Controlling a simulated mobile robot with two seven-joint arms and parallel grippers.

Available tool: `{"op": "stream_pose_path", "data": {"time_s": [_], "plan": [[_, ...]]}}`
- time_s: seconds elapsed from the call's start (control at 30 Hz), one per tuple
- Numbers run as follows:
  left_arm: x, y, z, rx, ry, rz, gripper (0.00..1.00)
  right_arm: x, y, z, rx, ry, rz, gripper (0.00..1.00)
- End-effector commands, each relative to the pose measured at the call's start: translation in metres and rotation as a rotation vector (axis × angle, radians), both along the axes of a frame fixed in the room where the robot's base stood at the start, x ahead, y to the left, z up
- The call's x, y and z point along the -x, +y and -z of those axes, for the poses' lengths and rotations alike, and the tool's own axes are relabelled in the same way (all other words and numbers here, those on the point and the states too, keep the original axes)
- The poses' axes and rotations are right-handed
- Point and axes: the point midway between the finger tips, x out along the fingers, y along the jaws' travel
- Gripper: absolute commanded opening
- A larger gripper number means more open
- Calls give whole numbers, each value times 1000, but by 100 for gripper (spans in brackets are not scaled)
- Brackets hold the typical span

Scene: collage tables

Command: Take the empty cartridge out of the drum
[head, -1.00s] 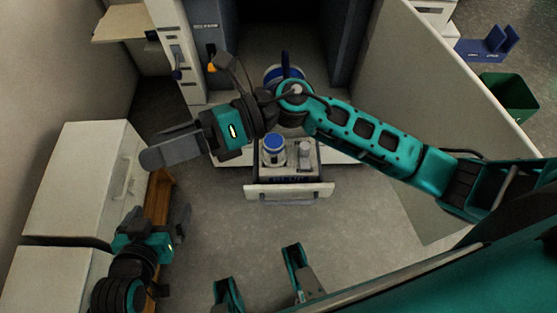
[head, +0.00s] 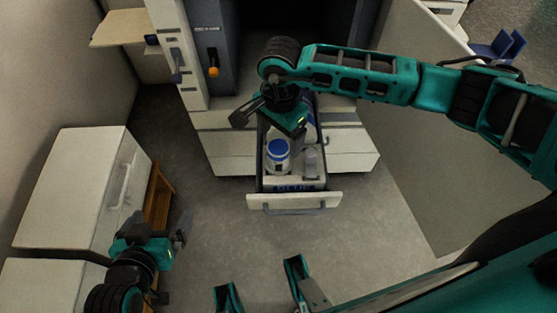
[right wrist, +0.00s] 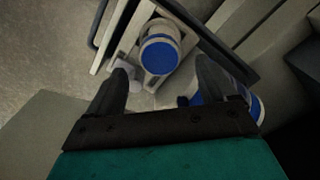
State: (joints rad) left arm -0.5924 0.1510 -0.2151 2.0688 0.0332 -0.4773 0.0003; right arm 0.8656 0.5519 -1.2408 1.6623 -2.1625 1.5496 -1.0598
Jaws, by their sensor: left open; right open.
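A white cartridge with a blue cap (head: 278,150) stands upright in the open drawer (head: 266,183) in the head view. It also shows in the right wrist view (right wrist: 160,54), between and beyond the open fingertips. My right gripper (head: 276,122) is open and empty above the drawer, just behind this cartridge. A second blue and white cylinder (right wrist: 256,107) is partly hidden behind the right-hand finger in the right wrist view. I cannot tell which one is empty, and the drum is not clearly visible. My left gripper (head: 158,229) is open and empty at the lower left, beside the cabinets.
A grey fitting (head: 310,160) stands in the drawer, right of the cartridge. The drawer front has a handle (head: 294,210). White cabinets (head: 75,185) line the left side. A pale partition (head: 420,150) stands at the right. The floor before the drawer is clear.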

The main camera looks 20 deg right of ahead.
Motion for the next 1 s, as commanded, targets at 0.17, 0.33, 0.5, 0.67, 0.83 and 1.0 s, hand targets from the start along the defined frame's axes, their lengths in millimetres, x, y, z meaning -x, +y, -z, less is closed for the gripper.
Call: {"op": "stream_pose_path", "data": {"time_s": [0.17, 0.33, 0.5, 0.67, 0.83, 1.0], "plan": [[0, 0, 2, 0, -1, 0, 100, 0, 1, 14, -2, 1, 0, 84], [0, 0, 7, 0, -1, 0, 100, 3, 4, 38, -3, 4, 1, 84], [0, 0, 11, 0, -1, 0, 100, 2, 4, 59, -4, 1, 1, 84], [0, 0, 11, 0, -1, 0, 100, 2, 4, 64, -3, -1, 0, 84], [0, 0, 11, 0, -1, 0, 100, 2, 4, 63, -3, -1, 0, 83], [0, 0, 11, 0, -1, 0, 100, 2, 4, 63, -3, -1, 0, 66]]}}
